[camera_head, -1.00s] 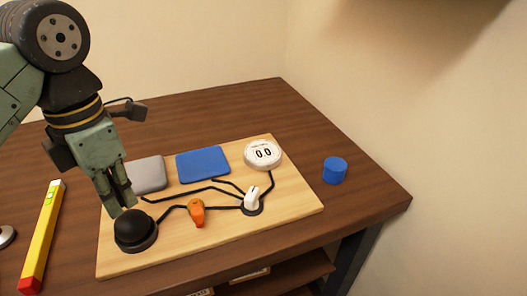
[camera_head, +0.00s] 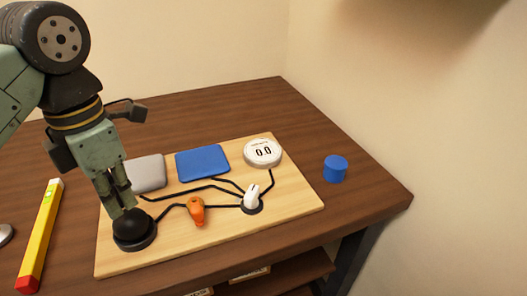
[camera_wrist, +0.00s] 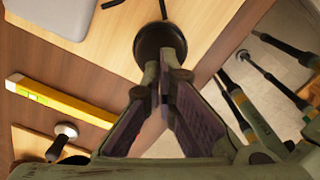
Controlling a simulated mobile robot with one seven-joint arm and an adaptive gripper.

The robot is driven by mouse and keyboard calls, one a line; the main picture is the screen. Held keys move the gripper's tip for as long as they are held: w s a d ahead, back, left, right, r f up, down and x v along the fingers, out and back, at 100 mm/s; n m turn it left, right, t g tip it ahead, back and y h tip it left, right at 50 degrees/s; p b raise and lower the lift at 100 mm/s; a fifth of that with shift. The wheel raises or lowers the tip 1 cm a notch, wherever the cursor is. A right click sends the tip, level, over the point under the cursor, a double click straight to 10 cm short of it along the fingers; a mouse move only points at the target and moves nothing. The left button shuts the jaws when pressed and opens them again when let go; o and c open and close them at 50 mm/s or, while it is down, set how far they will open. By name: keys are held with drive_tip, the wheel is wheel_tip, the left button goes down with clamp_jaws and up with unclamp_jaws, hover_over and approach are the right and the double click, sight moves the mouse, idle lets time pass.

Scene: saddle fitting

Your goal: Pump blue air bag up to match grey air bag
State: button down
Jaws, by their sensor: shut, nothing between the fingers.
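The blue air bag (camera_head: 203,163) lies flat on the wooden board (camera_head: 285,213). The grey air bag (camera_head: 149,173) lies left of it, partly hidden by my gripper. My gripper (camera_head: 124,212) is shut and empty, its fingertips at the top of the black pump bulb (camera_head: 134,235), which also shows in the wrist view (camera_wrist: 158,40). Whether the tips press the bulb is hard to tell. A white round gauge (camera_head: 263,152) reads 0.0. A white selector lever (camera_head: 252,196) and an orange valve (camera_head: 197,209) sit along the black hoses.
A yellow level (camera_head: 41,236) lies left of the board, and shows in the wrist view (camera_wrist: 58,98). A blue cylinder (camera_head: 335,169) stands right of the board, near the table's right edge. The table (camera_head: 255,104) behind the board is clear.

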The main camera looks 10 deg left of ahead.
sight(126, 215)
drive_tip(key=shift+f+b, duration=1.25)
drive_tip(key=shift+f, duration=0.4)
drive_tip(key=shift+r, duration=0.2)
drive_tip(key=shift+r+p, duration=1.45)
drive_tip(key=shift+r, duration=0.4)
drive_tip(key=shift+f, duration=0.2)
drive_tip(key=shift+f+b, duration=1.7)
drive_tip(key=shift+f, duration=0.15)
drive_tip(key=shift+r, duration=0.2)
